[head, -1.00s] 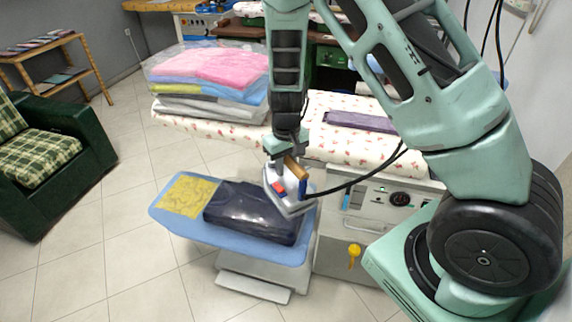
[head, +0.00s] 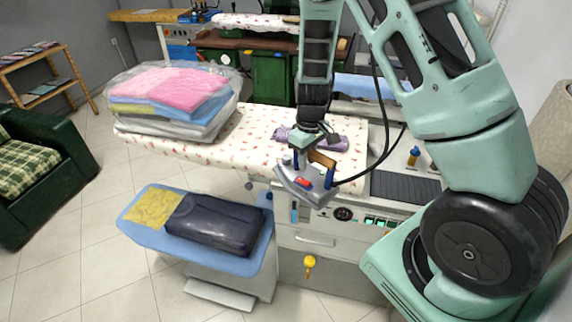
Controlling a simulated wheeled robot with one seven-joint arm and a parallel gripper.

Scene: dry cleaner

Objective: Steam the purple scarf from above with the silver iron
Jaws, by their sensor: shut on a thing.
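The purple scarf (head: 334,144) lies folded on the floral-covered ironing board, partly hidden behind my gripper and the iron. The silver iron (head: 306,190) hangs in front of the board's near edge, above the control panel, with a wooden handle and a red part on top. My gripper (head: 314,164) is shut on the iron from above, with blue fingers at the handle. The iron is nearer to me than the scarf and looks apart from it. A black cord runs from the iron up to the right.
The floral board (head: 255,130) carries bagged folded laundry (head: 175,100) on its left. A lower blue board (head: 258,262) holds a dark wrapped bundle (head: 215,222) and yellow cloth (head: 152,207). A dark ribbed pad (head: 405,188) lies at right. A green armchair (head: 35,170) stands at left.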

